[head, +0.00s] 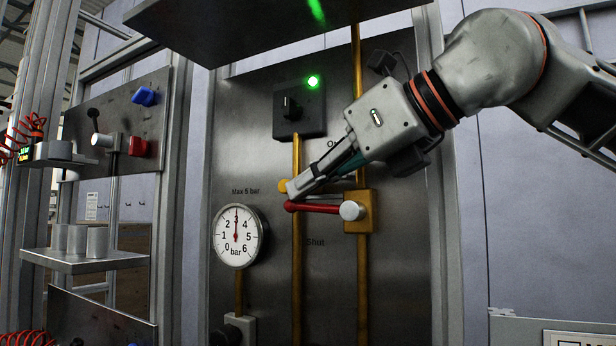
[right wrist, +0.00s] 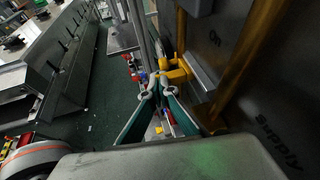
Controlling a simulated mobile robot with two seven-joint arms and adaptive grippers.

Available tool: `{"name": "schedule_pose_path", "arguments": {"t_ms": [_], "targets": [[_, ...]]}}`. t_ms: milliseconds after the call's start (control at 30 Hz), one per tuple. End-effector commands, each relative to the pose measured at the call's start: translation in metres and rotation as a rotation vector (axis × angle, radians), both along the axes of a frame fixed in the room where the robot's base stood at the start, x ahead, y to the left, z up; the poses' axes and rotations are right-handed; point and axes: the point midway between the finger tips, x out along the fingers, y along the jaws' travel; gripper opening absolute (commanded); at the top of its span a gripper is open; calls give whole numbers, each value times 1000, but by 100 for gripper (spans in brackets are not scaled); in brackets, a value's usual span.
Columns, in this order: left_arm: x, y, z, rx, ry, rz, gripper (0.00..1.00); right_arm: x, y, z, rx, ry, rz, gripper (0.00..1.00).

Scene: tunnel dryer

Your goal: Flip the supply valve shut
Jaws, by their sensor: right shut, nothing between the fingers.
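The supply valve has a brass body (head: 368,211) with a silver hub and a red lever (head: 318,208). The lever lies about level, its ball end pointing left, between an "On" label above and a "Shut" label (head: 316,242) below. My right gripper (head: 291,188) is shut and empty, its fingertips just above the lever's ball end. I cannot tell whether they touch it. In the right wrist view the closed fingertips (right wrist: 160,82) are beside brass pipework, and the lever is mostly hidden. My left gripper is not in view.
A pressure gauge (head: 236,236) reads about 3 bar, left of the valve. Brass pipes run up the steel panel. A shelf with metal cups (head: 97,243) stands at left.

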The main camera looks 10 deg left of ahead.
Motion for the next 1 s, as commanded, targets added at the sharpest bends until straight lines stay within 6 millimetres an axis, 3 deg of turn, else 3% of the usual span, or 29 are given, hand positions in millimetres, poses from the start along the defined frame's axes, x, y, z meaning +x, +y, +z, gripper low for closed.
{"name": "schedule_pose_path", "arguments": {"t_ms": [633, 1000], "targets": [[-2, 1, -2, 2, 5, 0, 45, -2, -4, 1, 1, 0, -1, 0], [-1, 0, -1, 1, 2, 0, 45, -32, -57, 27, 2, -1, -2, 0]]}}
